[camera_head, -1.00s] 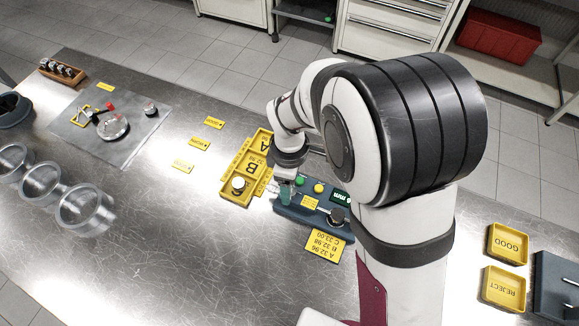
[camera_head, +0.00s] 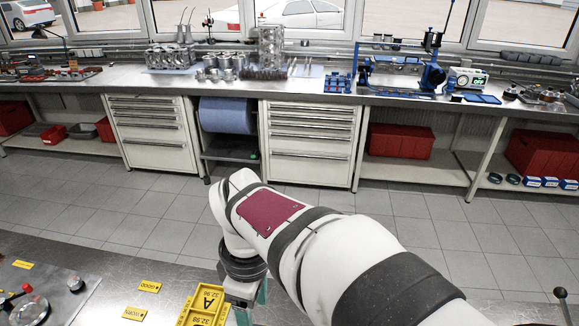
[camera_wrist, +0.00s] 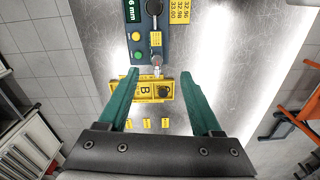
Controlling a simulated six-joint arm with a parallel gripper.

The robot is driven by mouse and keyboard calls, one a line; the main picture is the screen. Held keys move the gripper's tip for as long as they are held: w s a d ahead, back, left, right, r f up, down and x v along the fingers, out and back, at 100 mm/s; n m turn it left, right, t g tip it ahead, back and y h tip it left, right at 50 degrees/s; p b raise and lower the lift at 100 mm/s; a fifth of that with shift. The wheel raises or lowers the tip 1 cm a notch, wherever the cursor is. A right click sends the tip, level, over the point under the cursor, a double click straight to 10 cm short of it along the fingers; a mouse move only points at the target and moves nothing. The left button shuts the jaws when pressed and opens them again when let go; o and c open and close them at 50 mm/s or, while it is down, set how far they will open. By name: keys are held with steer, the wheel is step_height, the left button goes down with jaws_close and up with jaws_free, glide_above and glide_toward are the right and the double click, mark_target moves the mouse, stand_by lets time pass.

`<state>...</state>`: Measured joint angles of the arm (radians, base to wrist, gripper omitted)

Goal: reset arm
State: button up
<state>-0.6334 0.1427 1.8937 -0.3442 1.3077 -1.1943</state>
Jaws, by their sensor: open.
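My gripper (camera_wrist: 161,95) shows in the wrist view with its two green fingers wide apart and nothing between them. It is raised above the metal workbench (camera_wrist: 235,75). Beyond the fingertips lie the yellow lettered tray (camera_wrist: 133,88) and the dark teal gauge unit (camera_wrist: 141,38) with yellow and green buttons. In the head view my gripper (camera_head: 250,305) is at the bottom edge, mostly hidden by my arm and cut off by the frame. Part of the yellow tray (camera_head: 208,300) shows to its left.
Across the tiled floor stands a long back bench (camera_head: 330,94) with engine parts, drawer cabinets (camera_head: 311,142) and red bins (camera_head: 401,141). The floor between is clear.

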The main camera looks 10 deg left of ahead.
steer(key=s+d+m, duration=0.7)
steer(key=d+m, duration=0.1)
steer(key=m, duration=0.3)
steer(key=s+d+f+m+y, duration=0.1)
steer(key=s+d+m, duration=0.6)
steer(key=m, duration=0.4)
steer(key=shift+d+y, duration=0.3)
steer(key=shift+d, duration=0.55)
stand_by(2.5)
